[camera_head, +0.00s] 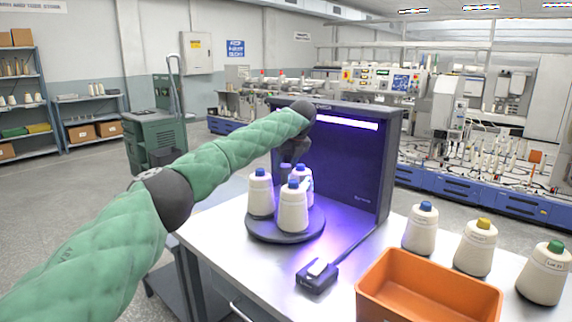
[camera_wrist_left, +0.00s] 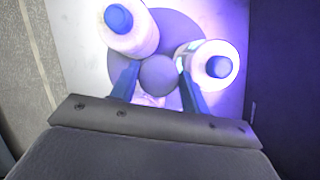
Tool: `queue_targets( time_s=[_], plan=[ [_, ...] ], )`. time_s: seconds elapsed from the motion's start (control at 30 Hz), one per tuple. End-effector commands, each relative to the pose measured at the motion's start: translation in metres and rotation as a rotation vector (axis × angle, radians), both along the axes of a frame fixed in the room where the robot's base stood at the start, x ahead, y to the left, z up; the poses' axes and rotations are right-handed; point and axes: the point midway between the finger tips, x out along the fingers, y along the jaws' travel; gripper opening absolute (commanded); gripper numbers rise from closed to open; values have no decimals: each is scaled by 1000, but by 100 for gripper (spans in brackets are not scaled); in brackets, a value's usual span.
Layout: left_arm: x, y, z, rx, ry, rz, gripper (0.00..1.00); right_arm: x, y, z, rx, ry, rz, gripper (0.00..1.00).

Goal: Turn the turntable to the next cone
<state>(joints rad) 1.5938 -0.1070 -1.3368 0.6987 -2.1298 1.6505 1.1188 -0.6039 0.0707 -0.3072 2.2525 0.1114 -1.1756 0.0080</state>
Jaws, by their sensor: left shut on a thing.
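The dark grey turntable (camera_head: 262,233) sits on the table in front of a lit dark panel. Three cream cones with blue tops stand on it: one at left (camera_head: 260,198), one in front (camera_head: 292,212), and one behind (camera_head: 306,188), partly hidden. My left gripper (camera_head: 291,172) reaches down over the turntable's middle; its fingertips are hidden by the cones. In the left wrist view its two blue fingers (camera_wrist_left: 160,86) are shut on the round grey knob (camera_wrist_left: 158,74) at the turntable's centre. Two cones show there, either side of the knob. My right gripper is not in view.
The dark panel (camera_head: 340,165) stands close behind the turntable. A small black box (camera_head: 316,277) with a cable lies in front. An orange bin (camera_head: 425,303) and cones with blue, yellow and green tops (camera_head: 475,247) stand at right.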

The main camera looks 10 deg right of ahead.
Motion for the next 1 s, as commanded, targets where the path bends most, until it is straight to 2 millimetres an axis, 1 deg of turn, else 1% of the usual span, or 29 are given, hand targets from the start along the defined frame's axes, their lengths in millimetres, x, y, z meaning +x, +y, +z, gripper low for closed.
queue_targets(
  time_s=[0.07,0.1,0.2,0.47,0.57,0.67,0.83,1.0],
  plan=[
    [1,1,1,0,-2,1,5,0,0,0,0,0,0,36],
    [1,1,1,0,-2,1,50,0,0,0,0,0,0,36],
    [0,1,1,0,-1,1,68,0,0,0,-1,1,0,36],
    [0,0,0,0,0,0,68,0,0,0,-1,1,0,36],
    [-1,-1,4,0,-1,0,68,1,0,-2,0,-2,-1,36],
    [-4,-4,14,-2,-3,-2,68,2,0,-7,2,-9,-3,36],
    [-13,-9,39,0,-3,-2,68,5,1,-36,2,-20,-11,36],
    [-20,-14,60,1,-2,0,68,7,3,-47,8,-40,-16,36]
  ],
)
